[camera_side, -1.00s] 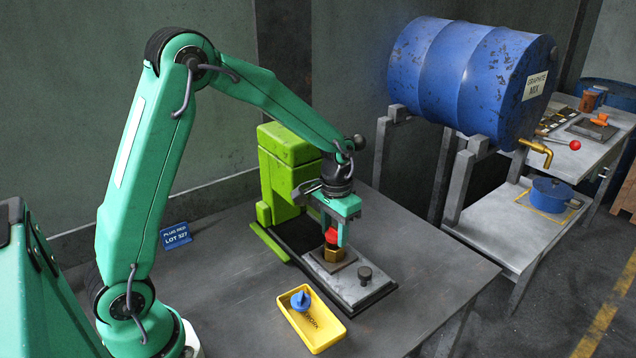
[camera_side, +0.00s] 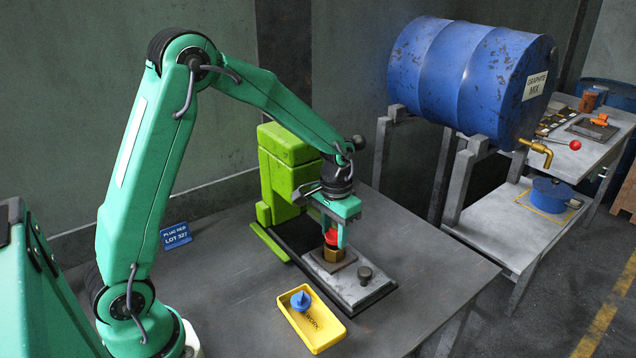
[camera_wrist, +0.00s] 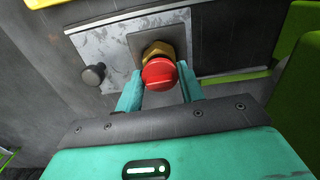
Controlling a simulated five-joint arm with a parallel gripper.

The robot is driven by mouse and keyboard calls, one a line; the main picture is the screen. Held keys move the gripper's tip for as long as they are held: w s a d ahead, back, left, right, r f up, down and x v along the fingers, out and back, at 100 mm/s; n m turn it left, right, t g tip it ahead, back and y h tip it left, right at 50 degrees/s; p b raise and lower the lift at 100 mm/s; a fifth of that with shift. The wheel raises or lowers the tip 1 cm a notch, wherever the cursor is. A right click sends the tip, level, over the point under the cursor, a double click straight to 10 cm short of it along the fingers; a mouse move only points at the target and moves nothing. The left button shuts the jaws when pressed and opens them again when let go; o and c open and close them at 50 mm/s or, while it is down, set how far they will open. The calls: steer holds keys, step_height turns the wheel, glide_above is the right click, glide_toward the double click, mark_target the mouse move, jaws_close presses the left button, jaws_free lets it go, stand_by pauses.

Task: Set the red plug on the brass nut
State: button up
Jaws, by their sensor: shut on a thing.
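The red plug (camera_side: 331,237) is between the fingers of my gripper (camera_side: 333,238), which is shut on it. The brass nut (camera_side: 333,254) sits on a dark square plate on the press bed, directly below the plug. In the wrist view the red plug (camera_wrist: 159,73) covers much of the brass nut (camera_wrist: 157,49), with my gripper's fingers (camera_wrist: 160,88) on either side of it. The plug looks upright and at the nut's top. I cannot tell whether it is fully seated.
A green press (camera_side: 290,165) stands behind the bed, close to my gripper. A dark knob (camera_side: 365,275) rises from the bed's right part. A yellow tray (camera_side: 312,335) with a blue plug (camera_side: 300,300) lies in front. The table's front right is clear.

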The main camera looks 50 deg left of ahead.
steer(key=shift+f, duration=0.45)
stand_by(0.4)
steer(key=o, duration=0.7)
steer(key=shift+r, duration=3.5)
steer(key=shift+r, duration=1.5)
